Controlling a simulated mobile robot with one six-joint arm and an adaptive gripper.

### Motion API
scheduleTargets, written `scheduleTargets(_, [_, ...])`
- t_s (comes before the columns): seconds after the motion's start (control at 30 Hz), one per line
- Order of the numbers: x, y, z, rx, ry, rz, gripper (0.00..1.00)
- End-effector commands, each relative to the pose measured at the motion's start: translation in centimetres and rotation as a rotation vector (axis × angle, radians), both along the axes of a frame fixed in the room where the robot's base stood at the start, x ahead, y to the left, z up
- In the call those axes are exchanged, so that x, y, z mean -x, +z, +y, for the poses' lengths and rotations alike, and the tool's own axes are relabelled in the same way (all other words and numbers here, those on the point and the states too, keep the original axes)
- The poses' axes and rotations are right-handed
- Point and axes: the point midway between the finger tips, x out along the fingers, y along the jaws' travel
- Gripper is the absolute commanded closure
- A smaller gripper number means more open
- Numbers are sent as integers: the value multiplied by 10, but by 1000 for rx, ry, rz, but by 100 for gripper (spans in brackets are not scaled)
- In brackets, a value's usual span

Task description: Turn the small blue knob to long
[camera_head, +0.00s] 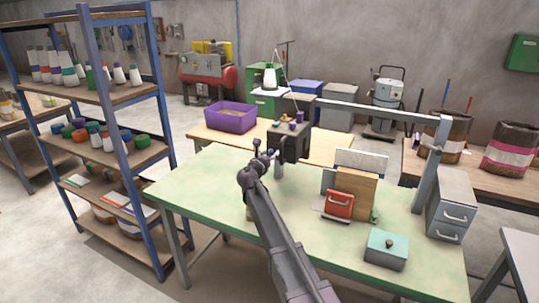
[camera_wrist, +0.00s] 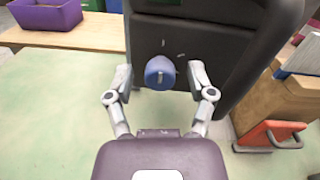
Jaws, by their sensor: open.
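The small blue knob (camera_wrist: 160,72) sticks out from the front of a dark machine box (camera_wrist: 205,55) in the wrist view. Small pale marks show on the panel above the knob and to its upper right; I cannot read them. A pale line shows on the knob's face, but which mark it points to I cannot tell. My gripper (camera_wrist: 161,76) is open, with one finger on each side of the knob and a visible gap on both sides. In the head view the dark box (camera_head: 293,146) stands beyond my gripper (camera_head: 264,150), and the knob is hidden.
A green table (camera_head: 200,190) lies under my arm. An orange-red handled drawer (camera_head: 339,205) and wooden block (camera_head: 357,190) stand right of the box. A teal-topped box (camera_head: 386,246) sits nearer. A purple bin (camera_head: 230,118) is behind left. The table's left part is clear.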

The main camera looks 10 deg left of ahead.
Motion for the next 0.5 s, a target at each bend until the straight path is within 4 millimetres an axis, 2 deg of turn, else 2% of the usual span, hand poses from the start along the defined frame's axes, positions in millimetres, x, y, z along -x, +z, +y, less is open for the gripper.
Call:
scheduleTargets(0.03, [0, 0, 0, 0, 0, 0, 30])
scheduleTargets(0.27, [0, 0, 0, 0, 0, 0, 98])
scheduleTargets(0.5, [0, 0, 0, -2, 0, -1, 100])
